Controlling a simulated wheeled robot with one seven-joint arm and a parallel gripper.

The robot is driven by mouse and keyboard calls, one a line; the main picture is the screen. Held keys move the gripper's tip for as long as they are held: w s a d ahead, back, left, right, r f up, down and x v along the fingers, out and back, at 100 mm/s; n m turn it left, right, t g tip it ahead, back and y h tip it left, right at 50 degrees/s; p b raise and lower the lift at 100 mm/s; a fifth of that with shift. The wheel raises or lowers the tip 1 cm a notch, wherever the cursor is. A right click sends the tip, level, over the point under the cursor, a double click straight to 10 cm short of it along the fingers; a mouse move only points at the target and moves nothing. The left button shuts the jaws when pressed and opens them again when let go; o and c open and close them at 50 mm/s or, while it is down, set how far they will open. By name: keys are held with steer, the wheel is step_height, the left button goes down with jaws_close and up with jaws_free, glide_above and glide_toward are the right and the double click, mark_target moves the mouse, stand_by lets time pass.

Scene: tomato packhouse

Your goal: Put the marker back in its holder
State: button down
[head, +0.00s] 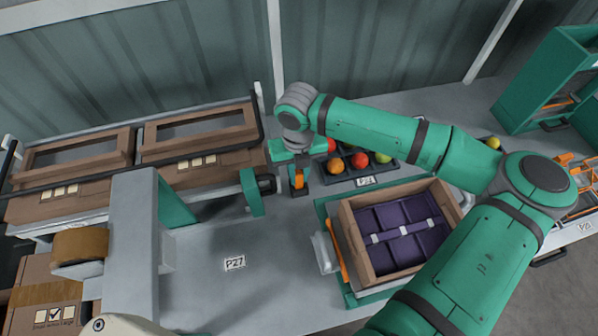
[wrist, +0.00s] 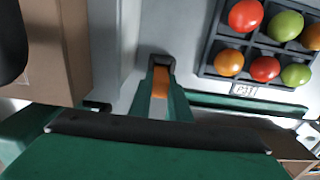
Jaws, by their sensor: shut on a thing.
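My gripper (head: 298,164) points down above the grey bench, left of the tomato tray. It is shut on the orange marker (head: 299,180), which shows as an upright orange strip below the jaws. In the wrist view the marker (wrist: 160,82) lies between the green fingers. A small dark piece (head: 300,192) is at the marker's lower end, close to the bench; it also shows in the wrist view (wrist: 161,60). I cannot tell whether this is the marker's own end or the holder, nor whether the marker is seated in anything.
A dark tray (head: 342,178) of red, orange and green tomatoes is just right of my gripper. A green plate with a black cylinder (head: 266,184) stands close on the left. A brown crate (head: 365,262) with purple lining is nearer. Bench around the P27 label (head: 234,263) is clear.

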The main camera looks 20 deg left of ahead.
steer(key=shift+f, duration=0.15)
steer(key=c, duration=1.6)
jaws_free()
steer(key=c, duration=0.3)
steer(key=shift+r, duration=3.5)
